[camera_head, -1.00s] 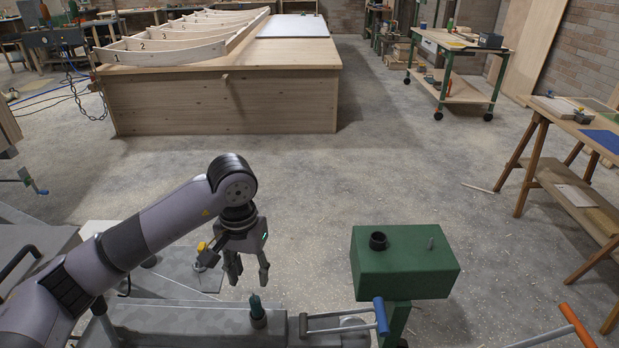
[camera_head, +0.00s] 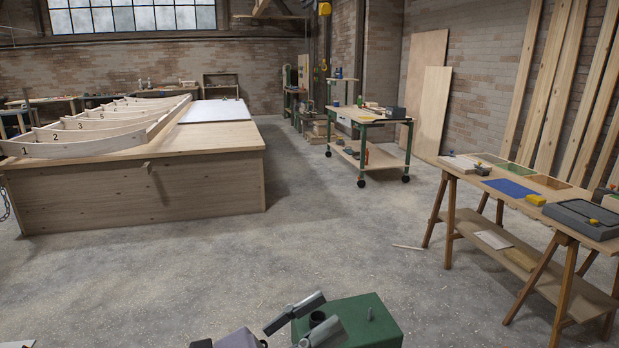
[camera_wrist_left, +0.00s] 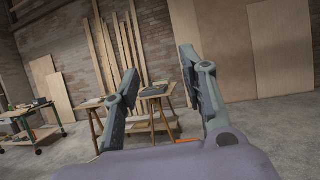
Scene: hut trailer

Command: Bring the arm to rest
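My left gripper (camera_head: 307,318) shows at the bottom edge of the head view, with its two grey fingers spread. It overlaps the left part of a green box (camera_head: 372,325) in the picture; I cannot tell whether they touch. In the left wrist view, my left gripper (camera_wrist_left: 158,63) is open, with nothing between its fingers. Most of my left arm is outside the head view. My right gripper is in neither view.
A wooden trestle table (camera_head: 480,180) with trays and a grey case stands at right. A wheeled cart (camera_head: 345,122) stands behind. A large wooden bench (camera_head: 130,185) with boat-like ribs fills the left. Bare floor (camera_head: 260,260) lies between. Boards (camera_head: 560,80) lean on the wall.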

